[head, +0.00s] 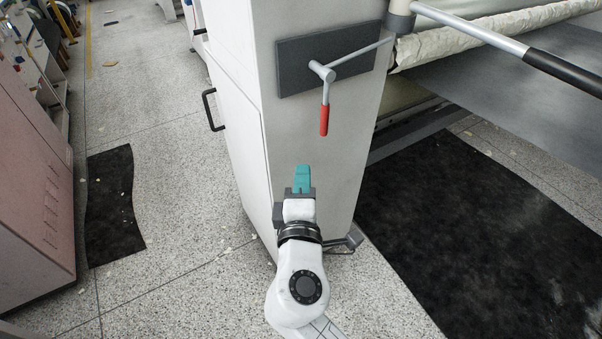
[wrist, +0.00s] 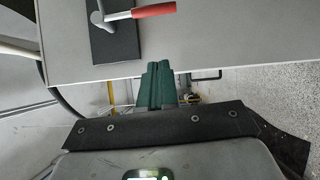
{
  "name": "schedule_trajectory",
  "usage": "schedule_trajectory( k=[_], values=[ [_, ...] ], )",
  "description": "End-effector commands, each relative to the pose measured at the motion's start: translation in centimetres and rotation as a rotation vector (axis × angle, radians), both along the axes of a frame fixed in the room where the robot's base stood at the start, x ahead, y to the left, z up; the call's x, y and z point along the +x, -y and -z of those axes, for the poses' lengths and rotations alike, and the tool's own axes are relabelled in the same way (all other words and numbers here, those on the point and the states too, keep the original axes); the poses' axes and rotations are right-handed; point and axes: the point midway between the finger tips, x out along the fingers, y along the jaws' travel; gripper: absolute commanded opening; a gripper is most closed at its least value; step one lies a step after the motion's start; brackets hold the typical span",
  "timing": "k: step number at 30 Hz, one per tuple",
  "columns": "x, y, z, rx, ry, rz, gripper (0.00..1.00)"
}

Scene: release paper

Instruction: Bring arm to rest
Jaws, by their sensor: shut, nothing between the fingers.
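My gripper (head: 302,172) has teal fingers pressed together with nothing between them. In the head view it is in front of the lower face of the white machine cabinet (head: 235,110), below a lever with a red handle (head: 324,120) on a dark plate (head: 297,68). The fingers are apart from the red handle. My gripper also shows in the wrist view (wrist: 159,68), with the red handle (wrist: 154,11) above it. Whether the fingers touch the cabinet face is hard to tell.
A long bar with a black grip (head: 565,70) reaches out at upper right beside a paper roll (head: 500,32). A black door handle (head: 211,110) juts from the cabinet's left side. Dark mats (head: 112,205) lie on the speckled floor. A pinkish cabinet (head: 35,180) stands at left.

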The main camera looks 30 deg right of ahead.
Motion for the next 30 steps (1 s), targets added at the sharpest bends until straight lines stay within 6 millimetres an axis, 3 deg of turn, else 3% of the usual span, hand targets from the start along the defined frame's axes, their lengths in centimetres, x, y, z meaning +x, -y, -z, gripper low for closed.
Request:
schedule_trajectory(
  k=[8,11,14,18,21,25,30],
  values=[
    [-0.1,0.2,0.0,0.007,-0.002,0.004,0.0],
    [-0.8,1.7,0.5,0.076,-0.018,0.038,0.0],
    [-2.8,4.8,2.0,0.24,-0.059,0.118,0.0],
    [-7.6,9.1,5.8,0.572,-0.156,0.284,0.0],
    [-11.7,10.4,8.6,0.807,-0.24,0.405,0.0],
    [-17.2,10.0,11.4,1.088,-0.368,0.551,0.0],
    [-23.0,7.6,12.7,1.356,-0.532,0.683,0.0]
  ],
)
